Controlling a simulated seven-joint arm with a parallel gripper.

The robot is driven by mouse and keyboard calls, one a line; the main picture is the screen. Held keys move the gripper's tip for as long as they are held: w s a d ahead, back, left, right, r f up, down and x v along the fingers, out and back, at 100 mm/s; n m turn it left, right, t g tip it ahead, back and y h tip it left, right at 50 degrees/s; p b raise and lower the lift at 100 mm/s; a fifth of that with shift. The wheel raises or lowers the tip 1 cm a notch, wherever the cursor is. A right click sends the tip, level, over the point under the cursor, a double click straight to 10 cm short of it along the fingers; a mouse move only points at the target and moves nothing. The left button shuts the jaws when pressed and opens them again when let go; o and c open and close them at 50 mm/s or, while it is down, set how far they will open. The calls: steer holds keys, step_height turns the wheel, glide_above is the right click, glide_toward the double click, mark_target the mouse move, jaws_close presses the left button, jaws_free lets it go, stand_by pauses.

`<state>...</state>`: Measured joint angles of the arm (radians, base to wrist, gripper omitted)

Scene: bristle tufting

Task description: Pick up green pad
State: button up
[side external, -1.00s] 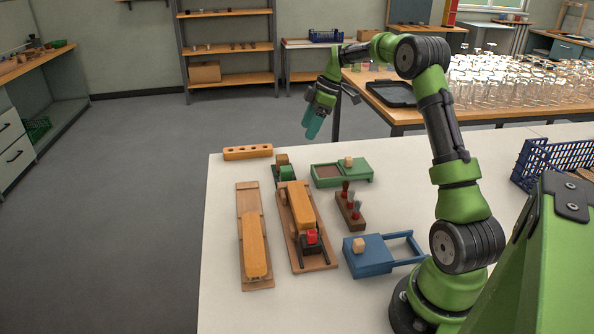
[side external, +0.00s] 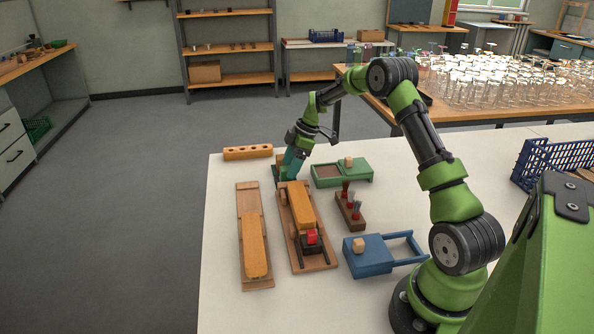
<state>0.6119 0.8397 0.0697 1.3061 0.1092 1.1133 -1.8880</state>
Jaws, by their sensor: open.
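My gripper (side external: 290,174), with teal fingers, points down over the small wooden stand (side external: 280,160) at the back of the table. The jaws are open. The small green pad seen on that stand earlier is now mostly hidden by the fingers, and I cannot tell whether they touch it.
A green tray (side external: 357,180) with a small wooden block stands right of my gripper. A wooden fixture (side external: 322,262) with an orange block is in front. An orange bar with holes (side external: 247,152), a brush rack (side external: 346,215) and a blue box (side external: 370,262) stand nearby.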

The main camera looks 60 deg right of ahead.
mark_target(286, 172)
steer(key=x, duration=0.3)
steer(key=shift+w+a+f, duration=0.1)
steer(key=shift+w+f, duration=0.1)
steer(key=shift+w, duration=0.05)
